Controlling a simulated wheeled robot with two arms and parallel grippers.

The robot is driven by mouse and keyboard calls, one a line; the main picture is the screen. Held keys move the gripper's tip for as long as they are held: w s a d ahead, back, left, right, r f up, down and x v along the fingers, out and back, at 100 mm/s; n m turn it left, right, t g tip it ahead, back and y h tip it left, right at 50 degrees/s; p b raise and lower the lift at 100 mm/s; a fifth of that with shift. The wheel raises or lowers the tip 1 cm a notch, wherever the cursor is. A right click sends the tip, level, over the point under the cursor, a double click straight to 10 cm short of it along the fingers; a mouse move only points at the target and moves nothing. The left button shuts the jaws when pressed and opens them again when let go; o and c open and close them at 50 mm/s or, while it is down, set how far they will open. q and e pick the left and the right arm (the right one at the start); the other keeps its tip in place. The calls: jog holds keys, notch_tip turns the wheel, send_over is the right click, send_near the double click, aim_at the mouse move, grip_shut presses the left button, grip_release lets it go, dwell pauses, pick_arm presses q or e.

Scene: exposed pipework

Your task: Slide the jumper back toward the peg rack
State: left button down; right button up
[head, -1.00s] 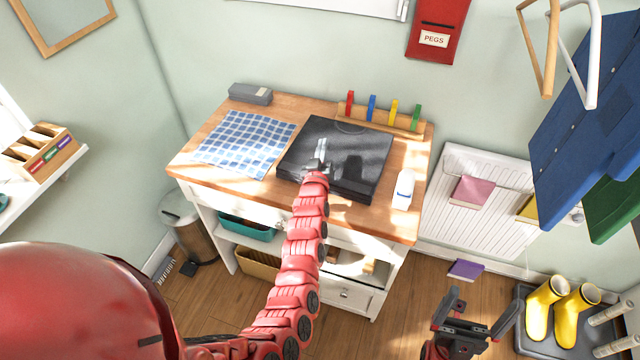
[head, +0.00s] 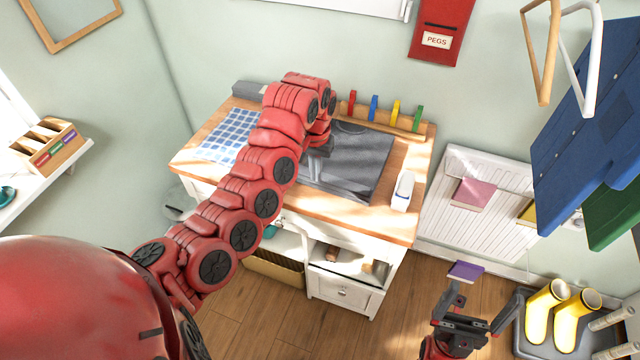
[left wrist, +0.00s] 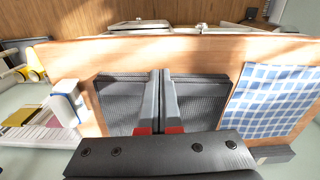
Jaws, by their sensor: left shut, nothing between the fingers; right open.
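The jumper (head: 362,160) is a dark grey folded garment lying flat on the wooden tabletop. My left arm hides its left part in the head view. In the left wrist view the jumper (left wrist: 200,97) spreads on both sides of my left gripper (left wrist: 162,78). That gripper is shut and empty, with its fingers over the middle of the jumper; I cannot tell whether they touch it. The peg rack (head: 427,131), a wooden strip with red, blue, yellow and green pegs, stands along the back edge behind the jumper. My right gripper (head: 484,300) is open and empty, away from the table.
A blue checked cloth (head: 231,134) lies left of the jumper. A white bottle (head: 402,191) stands near the right front corner. A grey box (head: 249,88) is at the back left. Yellow boots (head: 566,315) stand on a tray at lower right.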

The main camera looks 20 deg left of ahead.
pick_arm(q)
notch_tip(320, 180, down, 8)
jog(key=shift+s+r+b, duration=0.1)
jog(key=shift+r+b, duration=0.15)
jog(key=shift+b, duration=0.45)
notch_tip(320, 180, down, 2)
jog(key=shift+f+p, duration=0.1)
jog(key=shift+p, duration=0.7)
jog(key=shift+w+a, duration=0.1)
jog(key=shift+w, duration=0.5)
jog(key=shift+w+f+p, duration=0.15)
jog(key=shift+w+p, duration=0.3)
jog(key=shift+w, duration=0.85)
jog(key=shift+w, duration=0.1)
